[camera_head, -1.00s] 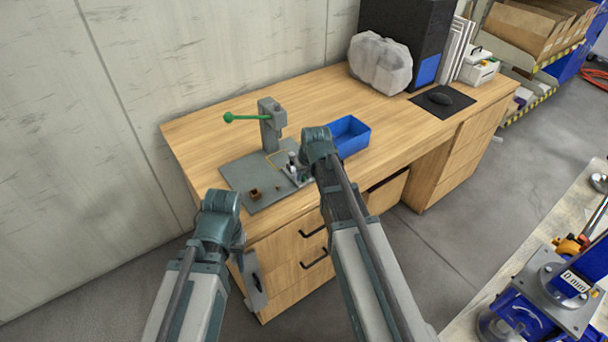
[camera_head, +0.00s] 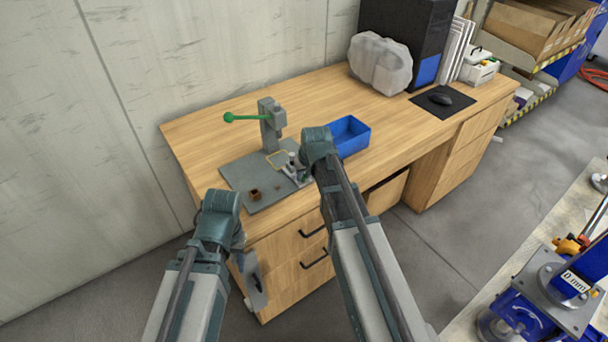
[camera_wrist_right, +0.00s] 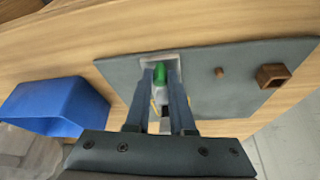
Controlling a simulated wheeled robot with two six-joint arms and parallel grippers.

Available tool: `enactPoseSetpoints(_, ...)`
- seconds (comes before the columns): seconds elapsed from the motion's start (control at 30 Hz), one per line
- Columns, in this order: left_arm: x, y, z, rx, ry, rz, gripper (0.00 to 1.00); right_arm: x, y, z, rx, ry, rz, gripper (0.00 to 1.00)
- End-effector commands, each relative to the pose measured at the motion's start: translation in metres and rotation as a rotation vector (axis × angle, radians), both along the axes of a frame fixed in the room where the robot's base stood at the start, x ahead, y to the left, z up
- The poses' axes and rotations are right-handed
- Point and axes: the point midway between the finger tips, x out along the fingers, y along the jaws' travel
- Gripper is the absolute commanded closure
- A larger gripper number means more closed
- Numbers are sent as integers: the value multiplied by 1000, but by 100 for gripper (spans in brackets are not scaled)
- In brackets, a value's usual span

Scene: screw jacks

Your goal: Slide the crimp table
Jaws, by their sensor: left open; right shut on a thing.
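The crimp table (camera_wrist_right: 147,63), a small pale grey plate, lies on the dark grey base plate (camera_head: 238,172) of the press. A green knob (camera_wrist_right: 160,73) stands on it. My right gripper (camera_wrist_right: 162,78) is shut on this knob, with its two fingers close on either side. In the head view my right gripper (camera_head: 294,174) is small and partly hides the table. A yellow rectangular outline (camera_head: 278,157) is marked on the base plate behind it. My left gripper (camera_head: 256,288) is open and empty, hanging in front of the desk drawers.
The press post (camera_head: 270,130) with its green lever (camera_head: 245,117) rises behind the table. A brown square piece (camera_head: 255,194) stands on the base plate, left of my right gripper. A blue bin (camera_head: 349,135) is close on the right.

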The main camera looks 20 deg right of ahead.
Motion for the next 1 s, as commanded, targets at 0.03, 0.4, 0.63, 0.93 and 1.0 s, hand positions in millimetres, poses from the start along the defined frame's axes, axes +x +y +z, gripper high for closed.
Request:
enactPoseSetpoints(0.03, 0, 0, 0, 0, 0, 0, 50, 0, 0, 0, 0, 0, 0, 100)
enactPoseSetpoints(0.4, 0, 0, 0, 0, 0, 0, 50, 57, 19, 0, 0, 0, 2, 100)
enactPoseSetpoints(0.63, 0, 0, 0, 0, 0, 0, 50, 76, 27, 0, 0, -2, 0, 100)
enactPoseSetpoints(0.93, 0, 0, 0, 0, 0, 0, 50, 77, 28, 0, 1, -5, 0, 59)
enactPoseSetpoints(1.0, 0, 0, 0, 0, 0, 0, 50, 76, 27, 0, 1, -4, 0, 48)
